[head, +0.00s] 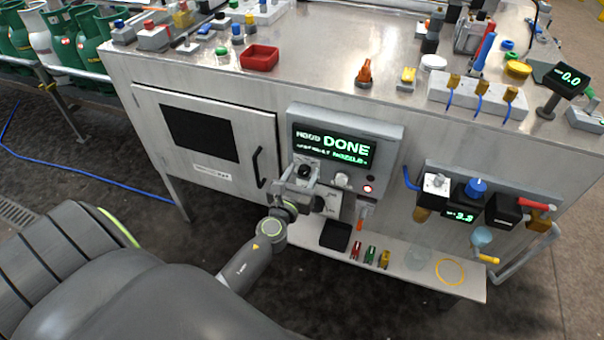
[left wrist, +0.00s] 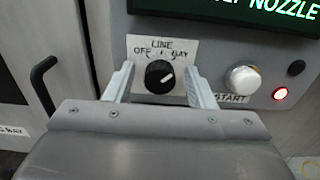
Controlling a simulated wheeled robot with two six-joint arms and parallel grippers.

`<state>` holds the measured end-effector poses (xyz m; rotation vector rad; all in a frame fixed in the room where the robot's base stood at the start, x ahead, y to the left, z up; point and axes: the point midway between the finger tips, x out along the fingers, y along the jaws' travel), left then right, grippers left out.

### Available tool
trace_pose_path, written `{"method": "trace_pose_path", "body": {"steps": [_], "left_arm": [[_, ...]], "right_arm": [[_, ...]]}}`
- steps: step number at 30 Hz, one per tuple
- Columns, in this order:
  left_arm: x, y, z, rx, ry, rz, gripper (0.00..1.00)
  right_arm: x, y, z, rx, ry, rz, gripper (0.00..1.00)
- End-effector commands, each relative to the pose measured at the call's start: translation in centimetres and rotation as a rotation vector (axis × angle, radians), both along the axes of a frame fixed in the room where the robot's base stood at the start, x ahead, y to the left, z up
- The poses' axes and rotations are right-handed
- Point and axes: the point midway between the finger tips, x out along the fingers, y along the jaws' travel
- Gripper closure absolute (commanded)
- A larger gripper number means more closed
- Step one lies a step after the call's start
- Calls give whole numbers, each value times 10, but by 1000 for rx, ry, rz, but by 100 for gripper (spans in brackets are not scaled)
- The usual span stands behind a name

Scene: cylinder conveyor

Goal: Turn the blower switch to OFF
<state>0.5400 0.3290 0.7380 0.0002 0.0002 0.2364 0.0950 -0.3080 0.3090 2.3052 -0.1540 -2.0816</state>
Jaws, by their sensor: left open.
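The switch is a round black knob (left wrist: 160,77) on a white label plate reading OFF, LINE and BAY, on the grey control panel. Its white pointer mark slants up and right, toward the BAY side. My left gripper (left wrist: 159,70) is open, with one finger to each side of the knob; I cannot tell whether they touch it. In the head view my left gripper (head: 297,181) is in front of the panel's lower left, and the knob (head: 305,171) shows just past it. My right gripper is not in view.
Right of the knob are a white START button (left wrist: 243,79) and a lit red lamp (left wrist: 280,93). Above is a display (head: 334,147) with green text including DONE. A cabinet door handle (left wrist: 43,83) is at the left. A shelf (head: 405,262) with small coloured parts is below.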

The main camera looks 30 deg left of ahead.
Motion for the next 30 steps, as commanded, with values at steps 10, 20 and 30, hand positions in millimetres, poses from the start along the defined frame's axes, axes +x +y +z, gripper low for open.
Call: {"method": "trace_pose_path", "body": {"steps": [10,20,30], "left_arm": [[0,0,0,0,0,0,85],[-1,0,0,-24,-6,0,95],[-1,1,-2,-212,-51,0,95]], "right_arm": [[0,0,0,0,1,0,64],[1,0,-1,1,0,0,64],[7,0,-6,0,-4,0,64]]}}
